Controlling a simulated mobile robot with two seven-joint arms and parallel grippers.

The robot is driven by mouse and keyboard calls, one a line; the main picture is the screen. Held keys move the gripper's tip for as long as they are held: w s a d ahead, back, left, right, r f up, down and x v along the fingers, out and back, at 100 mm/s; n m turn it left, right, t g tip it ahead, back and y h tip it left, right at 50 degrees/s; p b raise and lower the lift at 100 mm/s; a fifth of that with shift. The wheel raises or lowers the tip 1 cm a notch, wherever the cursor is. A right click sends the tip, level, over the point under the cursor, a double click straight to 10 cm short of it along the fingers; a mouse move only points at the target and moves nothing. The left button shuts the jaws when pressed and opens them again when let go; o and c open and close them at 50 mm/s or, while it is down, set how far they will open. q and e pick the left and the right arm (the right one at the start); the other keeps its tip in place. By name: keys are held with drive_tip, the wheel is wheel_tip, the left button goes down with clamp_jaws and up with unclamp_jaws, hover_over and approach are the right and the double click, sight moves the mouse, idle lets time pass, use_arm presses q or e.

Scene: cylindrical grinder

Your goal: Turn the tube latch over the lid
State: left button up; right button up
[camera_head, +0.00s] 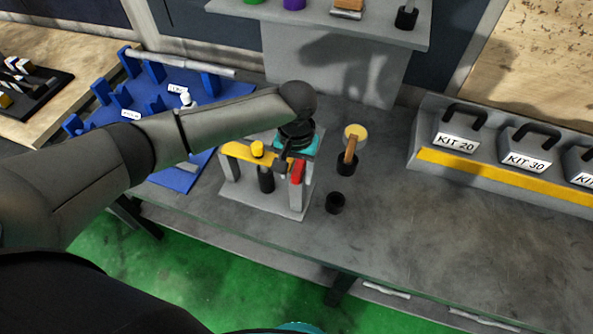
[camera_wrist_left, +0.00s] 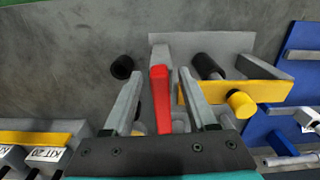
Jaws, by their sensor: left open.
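The red latch (camera_head: 297,172) stands at the right end of a small grey fixture (camera_head: 290,210) on the bench. In the left wrist view the red latch (camera_wrist_left: 160,98) lies between the two fingers of my left gripper (camera_wrist_left: 160,76), with gaps on both sides. My left gripper (camera_head: 286,158) is open and comes down over the right part of the fixture. A yellow bar (camera_head: 237,151) with a yellow knob (camera_head: 257,149) spans the fixture beside the latch. A black cylinder (camera_head: 266,180) sits below the knob. I cannot tell which part is the lid. My right gripper is out of view.
A black cup (camera_head: 335,203) and a brown-handled tool in a black holder (camera_head: 346,165) stand right of the fixture. A blue rack (camera_head: 180,177) lies to the left. Kit boxes (camera_head: 456,143) stand at the right. The bench front right is clear.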

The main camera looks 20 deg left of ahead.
use_arm(q)
clamp_jaws()
idle(0.5)
idle(0.9)
